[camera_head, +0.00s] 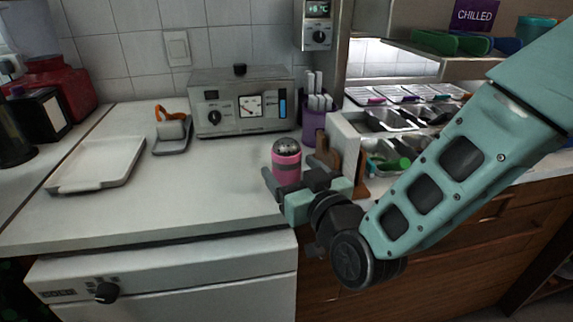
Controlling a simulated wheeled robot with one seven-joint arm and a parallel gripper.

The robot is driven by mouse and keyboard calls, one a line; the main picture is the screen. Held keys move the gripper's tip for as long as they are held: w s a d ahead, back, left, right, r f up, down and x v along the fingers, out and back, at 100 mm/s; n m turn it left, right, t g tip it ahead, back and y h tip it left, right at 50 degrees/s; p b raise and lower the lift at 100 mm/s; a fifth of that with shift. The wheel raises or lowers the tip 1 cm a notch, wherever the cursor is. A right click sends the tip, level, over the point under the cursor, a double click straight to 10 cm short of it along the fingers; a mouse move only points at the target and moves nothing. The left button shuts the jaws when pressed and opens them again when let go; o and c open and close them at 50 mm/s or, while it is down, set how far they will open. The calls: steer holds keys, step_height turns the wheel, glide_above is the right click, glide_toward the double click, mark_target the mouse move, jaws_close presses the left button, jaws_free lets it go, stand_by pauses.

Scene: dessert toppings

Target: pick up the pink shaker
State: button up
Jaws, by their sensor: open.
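The pink shaker (286,166) stands upright on the white counter, with a dark band and a grey perforated dome top. My gripper (290,181) is open at the shaker. One finger shows at the shaker's left, and the other gripper parts are at its right and front. The shaker's lower part is partly hidden behind the gripper. I cannot tell whether the fingers touch it.
A grey appliance (240,108) is at the back. A white tray (73,187) lies left. The counter (190,205) between is clear.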

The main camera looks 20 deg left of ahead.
mark_target(293, 169)
steer(key=x, duration=0.3)
steer(key=shift+w, duration=0.2)
steer(key=shift+r, duration=0.1)
steer(key=c, duration=1.1)
